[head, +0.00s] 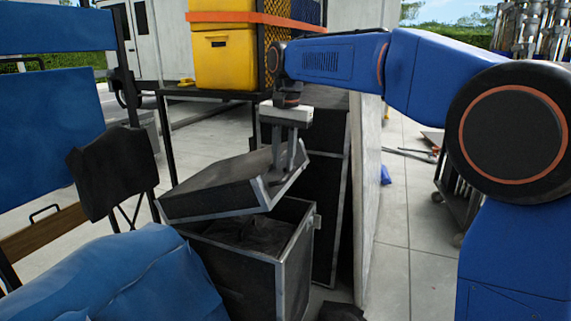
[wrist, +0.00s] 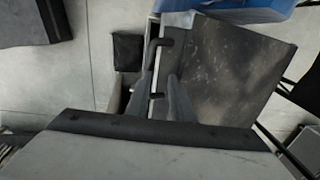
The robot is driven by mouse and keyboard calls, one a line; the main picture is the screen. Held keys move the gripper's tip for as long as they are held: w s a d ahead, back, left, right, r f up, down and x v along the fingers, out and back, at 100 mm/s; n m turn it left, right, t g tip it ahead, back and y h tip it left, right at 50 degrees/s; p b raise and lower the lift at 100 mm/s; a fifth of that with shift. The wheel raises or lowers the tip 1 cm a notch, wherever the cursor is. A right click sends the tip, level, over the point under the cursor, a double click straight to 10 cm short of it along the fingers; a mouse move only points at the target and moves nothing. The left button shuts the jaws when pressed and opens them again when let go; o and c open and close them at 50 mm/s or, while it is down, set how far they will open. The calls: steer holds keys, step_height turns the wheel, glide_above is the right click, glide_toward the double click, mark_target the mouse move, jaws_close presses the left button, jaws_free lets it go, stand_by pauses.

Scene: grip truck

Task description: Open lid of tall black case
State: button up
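The tall black case (head: 232,273) with metal edges stands on the paving in the head view. Its lid (head: 215,190) is raised and tilted, with the right side higher than the left, so the dark inside of the case shows. My gripper (head: 285,172) is at the lid's raised right edge, and its fingers appear closed on that edge. In the wrist view the grey fingers of my gripper (wrist: 159,98) sit on either side of the lid's rim, near a black handle. The dark lid panel (wrist: 235,70) fills the right. The exact contact is partly hidden.
A blue covered object (head: 140,270) is at the front left, beside the case. Blue and black chairs (head: 50,115) stand at left. A yellow crate (head: 223,55) sits on a shelf behind. A pale upright panel (head: 366,190) stands right of the case, with open paving beyond.

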steer(key=shift+s+d+f, duration=0.15)
steer(key=shift+d+f, duration=0.15)
steer(key=shift+f, duration=0.2)
step_height(320, 180, up, 20)
steer(key=w+a, duration=0.1)
steer(key=a, duration=0.2)
steer(key=shift+w, duration=0.15)
stand_by(2.5)
steer(key=shift+f, duration=0.1)
stand_by(0.4)
